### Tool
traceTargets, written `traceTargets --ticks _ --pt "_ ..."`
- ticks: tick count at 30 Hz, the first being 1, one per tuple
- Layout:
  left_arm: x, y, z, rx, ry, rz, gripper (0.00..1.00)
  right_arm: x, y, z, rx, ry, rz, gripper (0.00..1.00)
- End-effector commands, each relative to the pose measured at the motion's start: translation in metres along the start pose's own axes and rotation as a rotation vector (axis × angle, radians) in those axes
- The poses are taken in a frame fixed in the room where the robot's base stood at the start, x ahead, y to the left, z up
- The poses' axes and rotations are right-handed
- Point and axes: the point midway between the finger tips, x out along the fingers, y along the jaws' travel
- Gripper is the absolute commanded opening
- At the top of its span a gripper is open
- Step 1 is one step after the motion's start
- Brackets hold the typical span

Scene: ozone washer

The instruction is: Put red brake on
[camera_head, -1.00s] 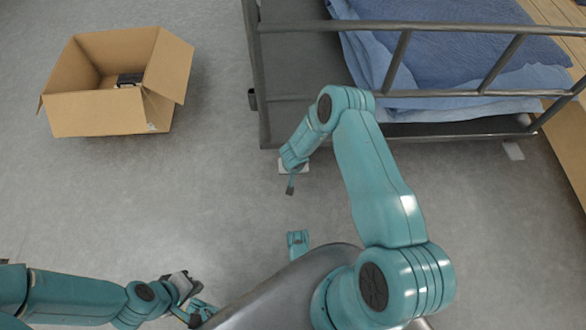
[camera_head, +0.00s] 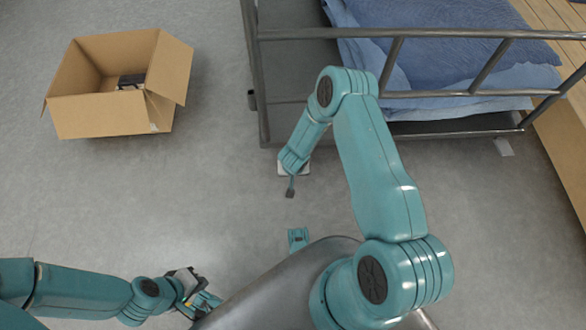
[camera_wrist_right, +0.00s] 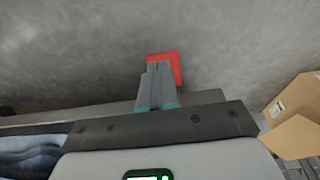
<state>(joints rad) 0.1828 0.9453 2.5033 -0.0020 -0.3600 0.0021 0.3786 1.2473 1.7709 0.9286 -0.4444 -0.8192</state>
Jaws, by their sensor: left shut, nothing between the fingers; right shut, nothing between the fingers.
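The red brake (camera_wrist_right: 178,68) shows as a small red plate in the right wrist view, close to the floor. My right gripper (camera_wrist_right: 158,66) is shut and empty. Its fingertips overlap the plate's lower left part in that view, and I cannot tell whether they touch it.
Blue folded cloth (camera_head: 440,50) lies on the cart behind its rail (camera_head: 430,32). An open cardboard box (camera_head: 105,115) with a dark item inside stands on the floor at upper left; it also shows in the right wrist view (camera_wrist_right: 297,135). The floor between box and cart is clear.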

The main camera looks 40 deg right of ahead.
Motion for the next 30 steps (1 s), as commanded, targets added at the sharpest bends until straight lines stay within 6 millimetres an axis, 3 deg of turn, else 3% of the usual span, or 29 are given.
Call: traceTargets --ticks 1,7,27,30 --pt "-0.007 0.003 0.001 0.003 -0.003 0.000 0.00 -0.014 0.000 0.002 -0.003 0.000 0.000 0.00" --pt "-0.013 0.007 0.003 0.009 -0.008 0.001 0.00 -0.036 0.000 0.011 0.000 0.000 0.000 0.00" --pt "-0.013 0.007 0.004 0.009 -0.009 0.001 0.00 -0.040 -0.001 0.014 0.000 0.001 0.000 0.00" --pt "-0.013 0.007 0.004 0.009 -0.009 0.001 0.00 -0.045 -0.008 0.007 -0.013 0.019 -0.010 0.00"
